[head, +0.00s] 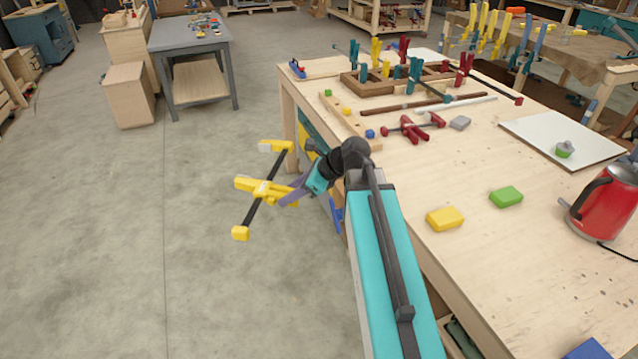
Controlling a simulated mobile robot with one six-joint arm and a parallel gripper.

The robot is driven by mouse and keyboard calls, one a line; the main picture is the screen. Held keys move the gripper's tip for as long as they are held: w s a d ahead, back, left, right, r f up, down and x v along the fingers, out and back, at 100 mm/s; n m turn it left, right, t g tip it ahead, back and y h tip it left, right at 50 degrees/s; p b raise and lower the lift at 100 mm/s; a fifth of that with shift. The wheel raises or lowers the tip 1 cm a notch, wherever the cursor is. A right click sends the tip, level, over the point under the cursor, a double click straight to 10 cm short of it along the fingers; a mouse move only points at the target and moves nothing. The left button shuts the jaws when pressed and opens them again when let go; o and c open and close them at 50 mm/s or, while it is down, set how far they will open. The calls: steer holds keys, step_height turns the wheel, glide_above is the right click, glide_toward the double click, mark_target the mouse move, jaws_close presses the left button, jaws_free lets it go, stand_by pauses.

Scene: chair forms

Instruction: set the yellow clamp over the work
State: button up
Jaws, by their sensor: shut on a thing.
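My gripper (293,193) is shut on a yellow clamp (245,185) with a dark bar. It holds the clamp out over the floor, to the left of the workbench (470,235) edge and clear of the bench. The clamp's bar slants from upper right to lower left. The work is a brown wooden frame (412,88) lying on the far part of the bench, with teal, yellow and red clamps standing along it. My gripper is well short of the frame, nearer to me. The exact contact of the fingers on the clamp is small and hard to see.
A red clamp (412,130) lies on the bench in front of the frame. A yellow block (445,219), a green block (506,196), a white board (560,140) and a red kettle (605,205) are on the right. The floor (120,230) at left is clear.

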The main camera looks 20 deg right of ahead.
steer(key=shift+n, duration=0.4)
steer(key=shift+s+a+f+b, duration=0.3)
steer(key=shift+a+f+b, duration=0.2)
steer(key=shift+a, duration=0.4)
steer(key=shift+s+a+f+b, duration=0.3)
steer(key=shift+a+f, duration=0.3)
steer(key=shift+a, duration=0.3)
steer(key=shift+s, duration=0.1)
